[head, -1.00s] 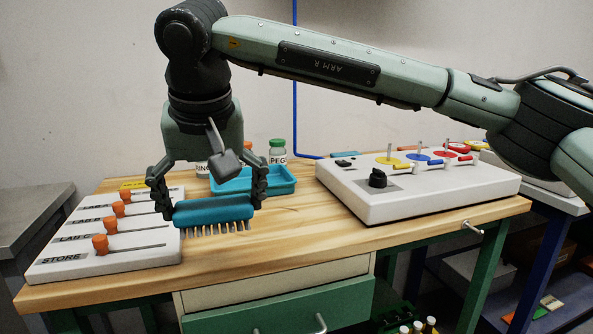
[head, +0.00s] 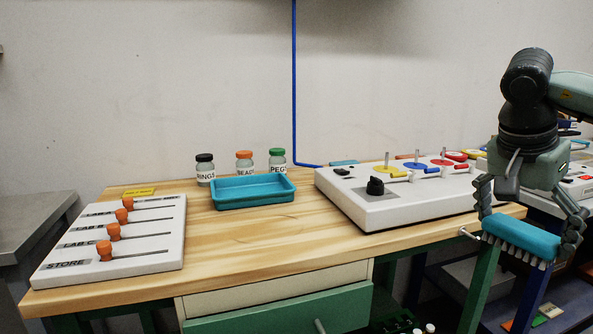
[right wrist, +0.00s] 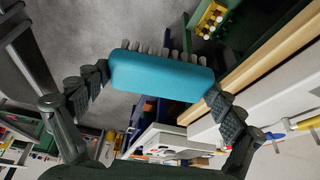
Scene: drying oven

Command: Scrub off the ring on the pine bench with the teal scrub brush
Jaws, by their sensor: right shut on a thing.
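The teal scrub brush (head: 520,238) is held level in my right gripper (head: 528,228), whose fingers are shut on its two ends. Its pale bristles face down. No ring mark shows on the bare bench top in the head view. My left gripper is not in view.
On the bench are a slider board (head: 115,240) at left, a teal tray (head: 252,191), three lidded jars (head: 244,163) behind it, and a white panel with a black knob (head: 400,205) at right. The bench's front middle is clear. Another bench stands beyond the right end.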

